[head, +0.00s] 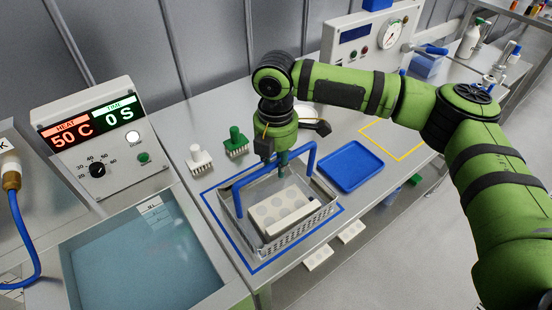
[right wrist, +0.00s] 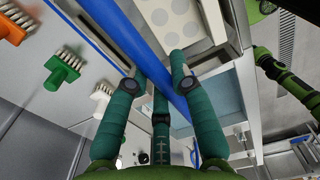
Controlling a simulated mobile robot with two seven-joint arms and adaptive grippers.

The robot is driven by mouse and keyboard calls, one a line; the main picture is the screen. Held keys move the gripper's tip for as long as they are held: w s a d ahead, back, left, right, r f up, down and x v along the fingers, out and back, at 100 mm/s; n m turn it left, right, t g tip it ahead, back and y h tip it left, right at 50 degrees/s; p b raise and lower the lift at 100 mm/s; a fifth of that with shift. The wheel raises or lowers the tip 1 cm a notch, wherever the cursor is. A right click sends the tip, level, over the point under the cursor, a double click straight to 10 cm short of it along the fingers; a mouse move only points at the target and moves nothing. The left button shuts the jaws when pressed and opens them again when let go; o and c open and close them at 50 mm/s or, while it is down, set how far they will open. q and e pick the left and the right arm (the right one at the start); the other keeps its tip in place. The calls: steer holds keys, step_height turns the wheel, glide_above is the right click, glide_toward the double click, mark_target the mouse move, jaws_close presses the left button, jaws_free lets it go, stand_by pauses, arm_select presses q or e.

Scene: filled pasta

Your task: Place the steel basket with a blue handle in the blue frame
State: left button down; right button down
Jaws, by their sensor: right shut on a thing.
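The steel basket (head: 290,232) with perforated walls has a blue handle (head: 238,197) arching over it. A pale block with grey round shapes (head: 277,208) lies in the basket; it also shows in the right wrist view (right wrist: 168,22). The blue frame (head: 303,243) is an outline on the steel table, and the basket appears inside it, roughly level. I cannot tell whether its bottom touches the table. My right gripper (head: 282,160) is above the basket, shut on the handle's top bar, which passes between its fingers in the right wrist view (right wrist: 158,78). My left gripper is not seen.
A water bath (head: 140,260) with a heat and time panel (head: 95,140) stands at left. White (head: 199,158) and green (head: 236,142) brushes lie behind the basket. The table's front edge is close to the basket.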

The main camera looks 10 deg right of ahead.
steer(key=c, duration=1.1)
jaws_free()
steer(key=shift+f, duration=0.1)
step_height(320, 180, up, 12)
steer(key=shift+r+b, duration=0.1)
steer(key=shift+b, duration=0.95)
